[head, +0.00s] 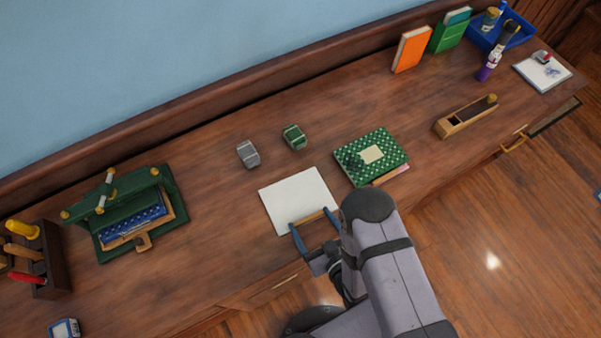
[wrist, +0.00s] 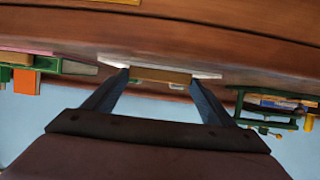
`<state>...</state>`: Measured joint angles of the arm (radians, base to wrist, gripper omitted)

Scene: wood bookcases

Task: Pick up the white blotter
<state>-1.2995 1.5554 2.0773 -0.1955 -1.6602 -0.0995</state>
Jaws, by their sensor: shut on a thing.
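The white blotter (head: 296,194) is a flat white sheet with a wooden strip along its near edge, in the middle of the desk in the head view. In the wrist view it shows edge-on as a thin white band (wrist: 188,73) with the wooden piece (wrist: 160,77) below it. My gripper (head: 310,217) has its two blue-grey fingers on either side of that wooden strip and is shut on it. The fingertips also show in the wrist view (wrist: 160,74). I cannot tell whether the blotter is clear of the desk.
A green dotted book (head: 390,142) lies right of the blotter. Two small boxes, grey (head: 248,154) and green (head: 295,136), sit behind it. A green press-like stand (head: 165,185) stands left. A wooden block tool (head: 465,117) lies right. Bare desk separates the blotter and stand.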

